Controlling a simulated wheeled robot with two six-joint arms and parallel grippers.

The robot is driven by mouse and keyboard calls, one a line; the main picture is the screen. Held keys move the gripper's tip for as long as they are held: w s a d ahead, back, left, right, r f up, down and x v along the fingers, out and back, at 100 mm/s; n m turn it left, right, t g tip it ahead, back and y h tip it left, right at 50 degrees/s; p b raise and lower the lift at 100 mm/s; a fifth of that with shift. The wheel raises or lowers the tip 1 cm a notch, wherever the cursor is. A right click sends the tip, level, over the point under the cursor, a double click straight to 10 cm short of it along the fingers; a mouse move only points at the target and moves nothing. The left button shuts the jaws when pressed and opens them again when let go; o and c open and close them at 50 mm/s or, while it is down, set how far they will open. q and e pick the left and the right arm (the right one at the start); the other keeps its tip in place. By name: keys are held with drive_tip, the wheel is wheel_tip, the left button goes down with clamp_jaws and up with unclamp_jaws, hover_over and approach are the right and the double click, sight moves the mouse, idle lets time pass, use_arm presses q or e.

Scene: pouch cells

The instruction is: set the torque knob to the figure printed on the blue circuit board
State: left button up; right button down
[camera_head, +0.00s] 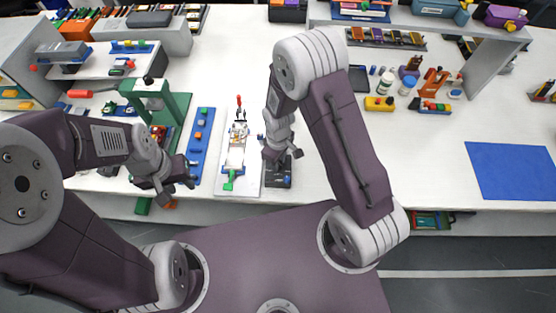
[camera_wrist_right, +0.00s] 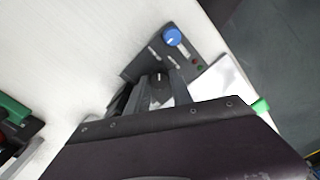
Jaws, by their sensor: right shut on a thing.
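A dark control panel (camera_head: 270,183) lies near the front edge of the table. In the right wrist view the panel (camera_wrist_right: 146,66) carries a black knob (camera_wrist_right: 159,87) with a pale pointer mark and a blue knob (camera_wrist_right: 172,36). My right gripper (camera_wrist_right: 160,92) points down and is shut on the black knob; it also shows in the head view (camera_head: 276,160). The panel's printed labels are too small to read. My left gripper (camera_head: 178,194) is open and empty near the front edge. I cannot make out a blue circuit board or its figure for certain.
A white fixture with a red-tipped lever (camera_head: 236,158) stands just left of the panel. A blue strip with small blocks (camera_head: 195,158) and a green press (camera_head: 178,103) stand further left. A blue mat (camera_head: 512,170) lies right. The table between panel and mat is clear.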

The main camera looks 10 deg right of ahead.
drive_tip(key=shift+w+r, duration=0.1)
drive_tip(key=shift+w, duration=0.1)
drive_tip(key=c, duration=1.4)
unclamp_jaws()
drive_tip(key=shift+o, duration=1.4)
drive_tip(key=shift+s, duration=0.15)
wheel_tip(320, 180, up, 9)
